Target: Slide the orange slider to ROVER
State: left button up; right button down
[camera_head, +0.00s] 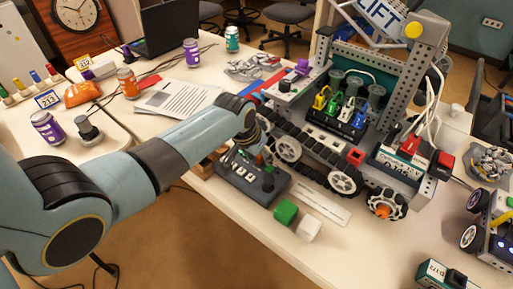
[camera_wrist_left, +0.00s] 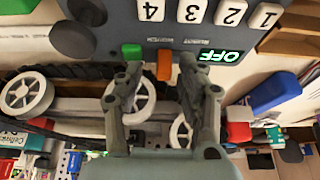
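The dark control box (camera_head: 253,190) lies on the table in front of the tracked robot. In the left wrist view its panel (camera_wrist_left: 105,35) shows upside down, with white number keys (camera_wrist_left: 193,12) and a lit green OFF display (camera_wrist_left: 221,56). The orange slider (camera_wrist_left: 164,65) is near the panel's edge, beside a green piece (camera_wrist_left: 132,50). Small lettering by the slider is too small to read surely. My left gripper (camera_wrist_left: 160,76) is open, its fingertips on either side of the orange slider with visible gaps; contact cannot be told. My right gripper is out of view.
The tracked robot (camera_head: 330,120) stands close behind the box. A green block (camera_head: 285,211) and a white block (camera_head: 309,229) lie in front, beside a paper strip (camera_head: 322,204). A black knob (camera_wrist_left: 88,12) rises from the panel.

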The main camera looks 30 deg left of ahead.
pick_arm(q)
jog(key=v, duration=1.1)
jog(key=shift+r, duration=0.3)
jog(key=shift+d, duration=0.1)
jog(key=s+r+g+y, duration=0.1)
jog(key=s+r, duration=0.3)
jog(key=s, duration=0.7)
jog(key=s+r, duration=0.4)
jog(key=s, duration=0.7)
notch_tip(320, 180, down, 33)
jog(key=s+a+g+b, duration=0.1)
jog(key=a+b, duration=0.1)
jog(key=b, duration=0.5)
jog(key=s+f+g+b, duration=0.1)
jog(key=s+f+b, duration=0.5)
jog(key=s+f, duration=1.3)
notch_tip(320, 180, down, 4)
jog(key=shift+a+f+g+b, duration=0.1)
jog(key=shift+a+g+b, duration=0.2)
jog(key=shift+a+g, duration=0.1)
